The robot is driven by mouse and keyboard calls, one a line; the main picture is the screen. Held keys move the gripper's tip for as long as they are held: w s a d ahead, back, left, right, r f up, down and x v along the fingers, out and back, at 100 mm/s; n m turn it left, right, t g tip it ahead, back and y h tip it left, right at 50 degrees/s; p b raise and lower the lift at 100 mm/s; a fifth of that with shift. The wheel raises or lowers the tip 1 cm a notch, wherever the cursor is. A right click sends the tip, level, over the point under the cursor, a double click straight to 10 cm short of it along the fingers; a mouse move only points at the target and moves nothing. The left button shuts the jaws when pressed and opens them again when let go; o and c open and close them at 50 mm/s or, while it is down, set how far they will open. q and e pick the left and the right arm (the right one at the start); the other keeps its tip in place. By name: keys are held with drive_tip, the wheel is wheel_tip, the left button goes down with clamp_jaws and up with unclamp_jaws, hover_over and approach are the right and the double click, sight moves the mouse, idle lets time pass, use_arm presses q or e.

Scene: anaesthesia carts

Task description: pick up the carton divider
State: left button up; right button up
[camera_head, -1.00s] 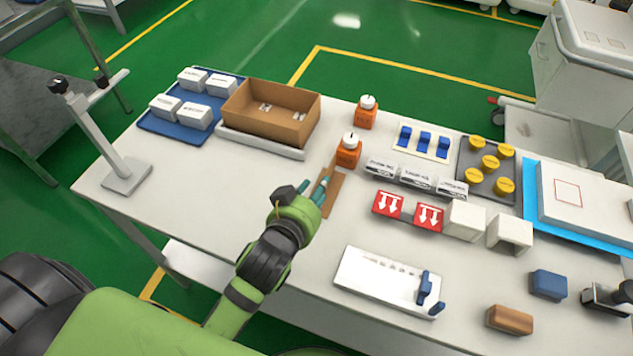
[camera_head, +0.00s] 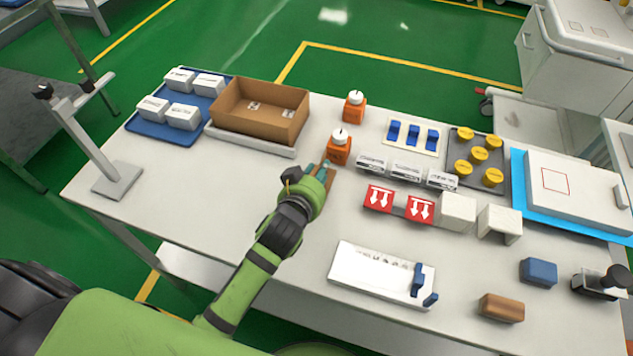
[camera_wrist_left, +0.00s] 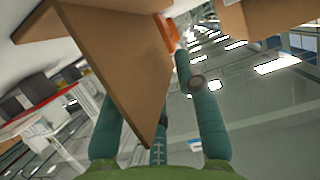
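The carton divider (camera_head: 330,184) is a flat brown cardboard piece on the white table, just in front of an orange bottle. My left gripper (camera_head: 322,171) is over it and hides most of it in the head view. In the left wrist view the divider (camera_wrist_left: 115,65) is a large tilted panel close to the fingers. One teal finger is partly hidden behind it. Another finger stands on the right, visibly apart from the panel. The fingers look spread. Contact on the hidden side cannot be told. My right gripper is not in view.
An open brown carton (camera_head: 259,112) stands on a white base at the back left, beside a blue tray (camera_head: 165,132) of white boxes. The orange bottle (camera_head: 339,149) is close to my fingers. Red-labelled boxes (camera_head: 379,198) stand to the right.

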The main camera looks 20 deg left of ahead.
use_arm(q)
clamp_jaws()
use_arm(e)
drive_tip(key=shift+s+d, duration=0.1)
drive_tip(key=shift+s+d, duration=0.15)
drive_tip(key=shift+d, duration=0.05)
